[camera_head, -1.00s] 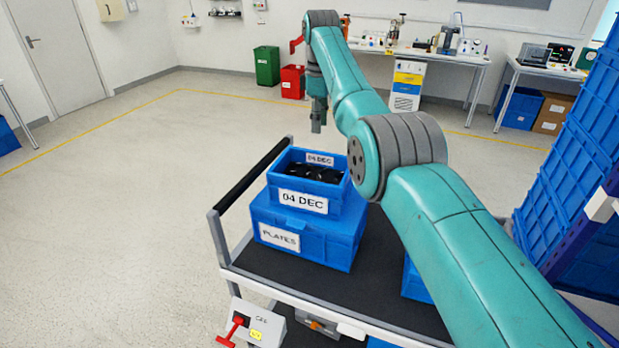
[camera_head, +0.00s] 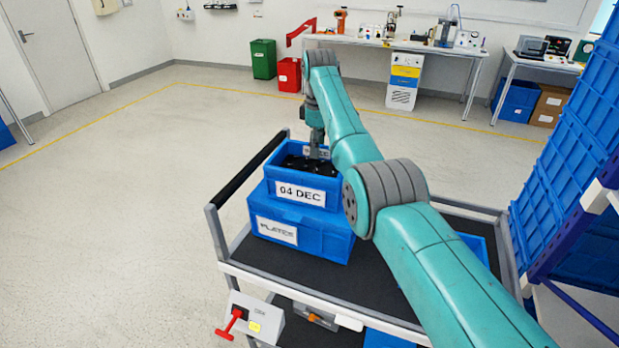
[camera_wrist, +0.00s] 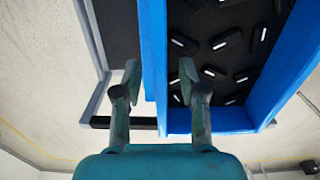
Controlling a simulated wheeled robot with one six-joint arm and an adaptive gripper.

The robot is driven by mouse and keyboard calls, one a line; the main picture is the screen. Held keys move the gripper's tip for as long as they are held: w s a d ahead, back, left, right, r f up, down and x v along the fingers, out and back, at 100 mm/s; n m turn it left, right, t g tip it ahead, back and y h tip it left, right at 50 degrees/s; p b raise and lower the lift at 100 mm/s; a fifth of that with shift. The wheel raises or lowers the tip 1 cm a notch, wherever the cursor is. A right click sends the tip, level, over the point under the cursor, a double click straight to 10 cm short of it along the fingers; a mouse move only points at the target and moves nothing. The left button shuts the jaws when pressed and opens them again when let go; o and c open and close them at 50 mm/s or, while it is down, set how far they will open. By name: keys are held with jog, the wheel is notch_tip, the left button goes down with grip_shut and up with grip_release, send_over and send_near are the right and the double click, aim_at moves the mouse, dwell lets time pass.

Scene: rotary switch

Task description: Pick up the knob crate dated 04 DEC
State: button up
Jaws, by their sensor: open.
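The blue knob crate (camera_head: 300,192) bears a "04 DEC" label and sits on a larger blue crate labelled PLATES (camera_head: 300,238) on the cart. Black knobs with white marks (camera_wrist: 222,45) lie inside it. My gripper (camera_head: 317,152) is at the crate's far side. In the wrist view my gripper (camera_wrist: 159,76) is open, with one finger on each side of a crate wall (camera_wrist: 153,50): the right finger over the inside, the left outside. I cannot tell how far the fingertips reach below the rim, or whether they touch the wall.
The cart (camera_head: 240,268) has a black deck and a rail at left. Another blue crate (camera_head: 474,245) is partly hidden behind my arm. Tall stacked blue crates (camera_head: 560,160) stand at right. The floor at left is clear.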

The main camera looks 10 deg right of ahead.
grip_shut()
jog(key=shift+r, duration=0.2)
